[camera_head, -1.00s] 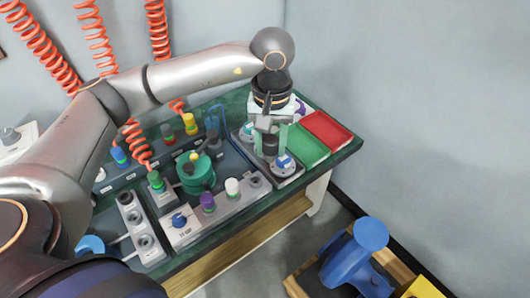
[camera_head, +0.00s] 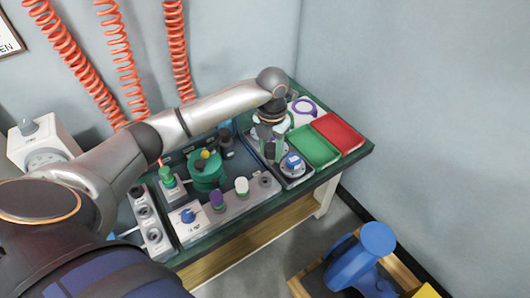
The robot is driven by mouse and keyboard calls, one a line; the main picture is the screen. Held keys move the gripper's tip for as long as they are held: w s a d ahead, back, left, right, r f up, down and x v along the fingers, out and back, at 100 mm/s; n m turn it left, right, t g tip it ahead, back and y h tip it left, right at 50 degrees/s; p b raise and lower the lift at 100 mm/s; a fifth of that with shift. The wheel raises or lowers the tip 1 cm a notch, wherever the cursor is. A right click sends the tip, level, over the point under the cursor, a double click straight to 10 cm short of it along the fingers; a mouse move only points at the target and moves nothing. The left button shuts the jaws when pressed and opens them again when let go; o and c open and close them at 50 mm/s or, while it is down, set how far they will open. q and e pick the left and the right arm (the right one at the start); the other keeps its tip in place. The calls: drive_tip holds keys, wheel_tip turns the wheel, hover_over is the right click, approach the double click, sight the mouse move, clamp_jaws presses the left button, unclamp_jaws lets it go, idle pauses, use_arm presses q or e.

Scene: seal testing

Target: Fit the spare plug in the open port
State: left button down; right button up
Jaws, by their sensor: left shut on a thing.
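My left gripper (camera_head: 271,150) points down over the right part of the bench, its fingers shut on a small dark plug (camera_head: 269,153) that is partly hidden between them. It is beside a blue-and-white round knob (camera_head: 292,164) on a dark tray. To the lower left, a grey port strip (camera_head: 240,203) carries a purple plug (camera_head: 217,200), a white plug (camera_head: 241,186) and, at its right end, a dark open port (camera_head: 265,180). The held plug is apart from that port. My right gripper is out of view.
A green round housing (camera_head: 206,172) stands behind the strip. A green tray (camera_head: 314,146) and a red tray (camera_head: 338,132) lie to the right. A grey block with round sockets (camera_head: 150,222) is at the left. A blue object (camera_head: 362,260) stands on the floor.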

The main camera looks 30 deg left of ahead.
use_arm(q)
drive_tip(key=a+f+n, duration=0.1)
drive_tip(key=n, duration=0.1)
drive_tip(key=f+n, duration=0.1)
drive_tip(key=n, duration=0.1)
drive_tip(key=shift+s+a, duration=0.1)
drive_tip(key=shift+a, duration=0.25)
wheel_tip(320, 180, down, 4)
drive_tip(key=b, duration=0.3)
drive_tip(key=shift+f+b, duration=0.15)
drive_tip(key=shift+b, duration=0.15)
drive_tip(key=shift+f+b, duration=0.45)
drive_tip(key=shift+f, duration=0.15)
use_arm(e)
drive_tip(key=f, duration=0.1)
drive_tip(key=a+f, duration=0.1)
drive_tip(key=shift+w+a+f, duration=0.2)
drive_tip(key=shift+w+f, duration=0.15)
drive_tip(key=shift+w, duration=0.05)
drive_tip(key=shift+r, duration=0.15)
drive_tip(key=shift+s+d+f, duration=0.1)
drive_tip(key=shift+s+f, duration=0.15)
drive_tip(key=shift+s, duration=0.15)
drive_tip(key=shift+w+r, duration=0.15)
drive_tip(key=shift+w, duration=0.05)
